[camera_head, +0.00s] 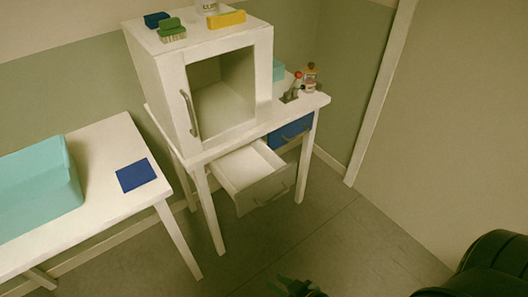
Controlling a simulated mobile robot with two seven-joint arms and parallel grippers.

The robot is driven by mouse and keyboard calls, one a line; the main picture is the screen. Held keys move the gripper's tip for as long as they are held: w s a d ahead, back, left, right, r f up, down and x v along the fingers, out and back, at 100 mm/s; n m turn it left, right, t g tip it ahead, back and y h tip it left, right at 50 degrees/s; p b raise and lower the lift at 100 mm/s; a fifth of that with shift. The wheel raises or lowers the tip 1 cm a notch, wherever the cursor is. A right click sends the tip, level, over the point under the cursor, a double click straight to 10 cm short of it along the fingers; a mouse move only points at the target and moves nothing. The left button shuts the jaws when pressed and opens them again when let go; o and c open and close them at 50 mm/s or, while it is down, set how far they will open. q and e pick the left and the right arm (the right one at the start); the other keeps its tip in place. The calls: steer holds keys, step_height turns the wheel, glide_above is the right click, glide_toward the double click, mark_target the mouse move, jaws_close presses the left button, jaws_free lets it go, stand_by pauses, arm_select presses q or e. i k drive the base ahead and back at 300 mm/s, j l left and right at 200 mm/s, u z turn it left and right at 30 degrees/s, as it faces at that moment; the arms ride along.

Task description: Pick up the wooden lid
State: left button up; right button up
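I cannot make out a wooden lid for certain. A small bottle with a brownish top (310,78) stands at the right end of the white table under the cabinet, and a red-topped item (298,79) stands beside it; both are too small to tell more. My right gripper (293,288) shows only as dark tips at the bottom edge, far from the bottles and low over the floor. Its opening cannot be made out. My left gripper is out of view.
A white cabinet (158,82) with a glazed front stands on the white table (314,101). A drawer (262,188) below is pulled out; a blue-fronted drawer (291,131) looks shut. A second table (108,142) at left bears a teal bin (45,205) and blue cloth (136,175). Floor is clear in front.

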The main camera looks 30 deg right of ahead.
mark_target(310, 69)
steer(key=z, duration=0.95)
